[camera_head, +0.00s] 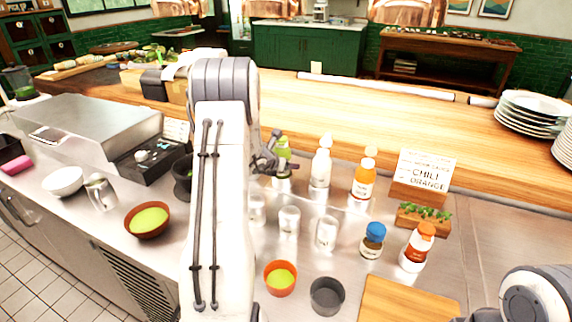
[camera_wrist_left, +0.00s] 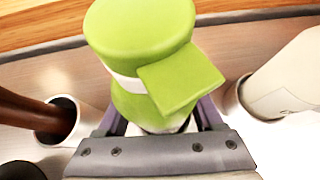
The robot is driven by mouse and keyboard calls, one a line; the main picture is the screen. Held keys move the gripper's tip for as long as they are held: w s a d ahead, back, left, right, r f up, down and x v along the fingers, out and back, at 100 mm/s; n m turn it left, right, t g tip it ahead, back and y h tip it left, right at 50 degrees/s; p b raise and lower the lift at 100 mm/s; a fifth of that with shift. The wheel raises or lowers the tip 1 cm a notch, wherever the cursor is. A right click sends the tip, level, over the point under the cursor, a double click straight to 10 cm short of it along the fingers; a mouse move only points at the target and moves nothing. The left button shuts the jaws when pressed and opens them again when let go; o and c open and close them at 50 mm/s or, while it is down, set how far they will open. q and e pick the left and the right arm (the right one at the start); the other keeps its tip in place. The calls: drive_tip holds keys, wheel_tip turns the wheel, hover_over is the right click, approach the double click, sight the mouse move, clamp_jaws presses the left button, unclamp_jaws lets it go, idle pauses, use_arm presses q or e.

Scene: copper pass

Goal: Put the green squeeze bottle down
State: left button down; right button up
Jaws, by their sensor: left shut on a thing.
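The green squeeze bottle (camera_head: 283,152) is upright in the head view, beside the white bottle (camera_head: 320,165) at the back of the steel counter. My left gripper (camera_head: 270,160) is shut on it. In the left wrist view the green bottle (camera_wrist_left: 150,50) stands between the two fingers of my left gripper (camera_wrist_left: 160,125). Its base shows only in part, so I cannot tell whether it touches the counter. My right gripper is out of view.
An orange bottle (camera_head: 365,175) stands right of the white one, then a chili orange sign (camera_head: 424,168). Metal cups (camera_head: 289,220) stand in front. A blue-capped jar (camera_head: 373,241) and an orange-capped bottle (camera_head: 417,248) stand nearer right. A wooden ledge (camera_head: 350,115) runs behind.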

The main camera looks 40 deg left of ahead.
use_arm(q)
unclamp_jaws()
drive_tip(key=shift+f, duration=0.1)
drive_tip(key=shift+r+p, duration=0.2)
drive_tip(key=shift+p, duration=0.1)
drive_tip(key=b+v, duration=0.1)
drive_tip(key=v, duration=1.1)
